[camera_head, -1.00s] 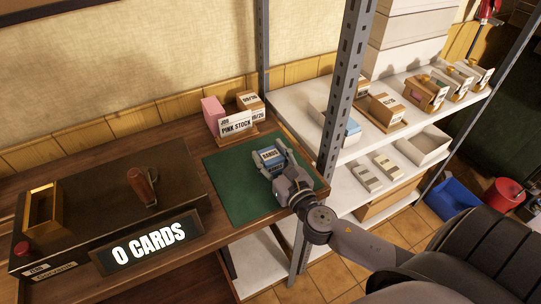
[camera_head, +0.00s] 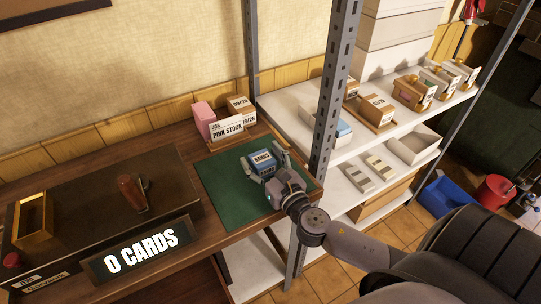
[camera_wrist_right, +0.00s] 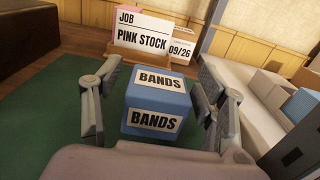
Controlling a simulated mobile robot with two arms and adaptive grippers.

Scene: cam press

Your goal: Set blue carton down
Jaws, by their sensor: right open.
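The blue carton (camera_head: 262,163) has white labels reading "BANDS" and sits on the green mat (camera_head: 222,196) near its right side. It also shows in the right wrist view (camera_wrist_right: 157,104), upright on the mat. My right gripper (camera_head: 266,160) is open around the carton. In the right wrist view its two fingers (camera_wrist_right: 158,85) stand on either side of the box, with gaps between them and its sides. My left gripper is not in view.
Behind the mat stands a holder with a "PINK STOCK" card (camera_head: 228,127) and small boxes. A dark press with a "0 CARDS" display (camera_head: 141,249) is at left. A grey shelf post (camera_head: 333,95) rises close to the right of my gripper. The mat's left part is clear.

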